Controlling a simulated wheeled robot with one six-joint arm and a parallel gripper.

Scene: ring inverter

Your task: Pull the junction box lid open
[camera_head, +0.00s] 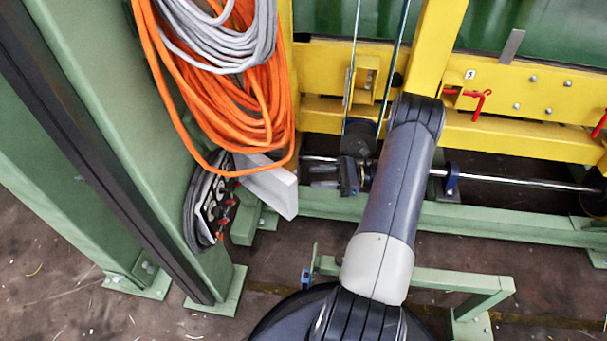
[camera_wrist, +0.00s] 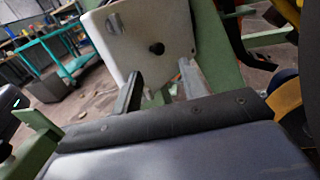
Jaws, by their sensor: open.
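The pale junction box (camera_head: 272,187) sits low beside the green post in the head view, partly behind the orange cable. In the wrist view, a flat off-white face of the box (camera_wrist: 165,25) fills the upper middle. It carries a small grey tab (camera_wrist: 114,22) and a dark round spot (camera_wrist: 157,48). I cannot tell where the lid's edge is. In the wrist view, the two fingers of my gripper (camera_wrist: 160,72) point at the box's lower part; contact cannot be told.
Orange cable (camera_head: 240,110) and grey cable (camera_head: 225,45) hang above the box. A shiny rod (camera_head: 510,181) and yellow beam (camera_head: 540,135) run to the right. A green bracket (camera_head: 450,280) stands below.

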